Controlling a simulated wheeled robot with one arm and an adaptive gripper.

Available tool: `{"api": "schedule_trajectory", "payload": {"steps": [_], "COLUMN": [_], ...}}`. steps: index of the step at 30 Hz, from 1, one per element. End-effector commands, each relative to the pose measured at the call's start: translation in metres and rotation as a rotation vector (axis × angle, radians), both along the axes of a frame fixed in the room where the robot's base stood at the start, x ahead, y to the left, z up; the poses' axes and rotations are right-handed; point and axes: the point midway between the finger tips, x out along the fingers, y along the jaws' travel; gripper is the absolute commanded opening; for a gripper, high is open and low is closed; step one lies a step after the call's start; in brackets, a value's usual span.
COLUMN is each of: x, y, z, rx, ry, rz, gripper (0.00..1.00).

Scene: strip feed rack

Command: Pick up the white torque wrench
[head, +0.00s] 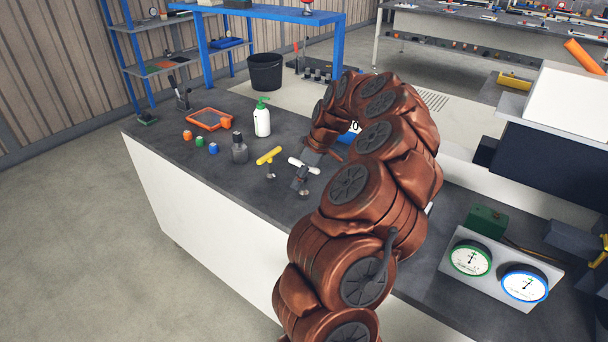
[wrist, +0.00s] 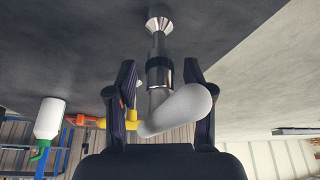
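The white torque wrench (head: 309,167) has a white T-handle and stands upright on the dark bench top in the head view. In the wrist view its handle (wrist: 182,106) lies between my fingers, with the grey shaft and dark collar running up to a flared metal foot on the bench. My gripper (wrist: 162,98) is open, its two dark fingers on either side of the wrench with gaps beside the shaft. Whether the handle touches the right finger, I cannot tell.
A yellow T-handled tool (head: 268,156) stands close to the left. Beyond it are a dark grey bottle (head: 239,149), a white spray bottle (head: 262,120), several small coloured pieces and an orange frame (head: 209,119). Two dial gauges (head: 497,270) sit at the right. The bench's near-left corner area is clear.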

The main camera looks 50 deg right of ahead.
Motion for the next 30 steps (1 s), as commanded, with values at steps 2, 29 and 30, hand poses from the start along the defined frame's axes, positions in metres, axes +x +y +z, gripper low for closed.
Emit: {"api": "schedule_trajectory", "payload": {"steps": [2,29,30], "x": [0.0000,0.0001,0.0002], "y": [0.0001,0.0002,0.0001], "z": [-0.0001,0.0014,0.0029], "rx": [0.000,0.000,0.000], "ry": [0.000,0.000,0.000], "rz": [0.000,0.001,0.001], "gripper": [0.43,0.00,0.00]}}
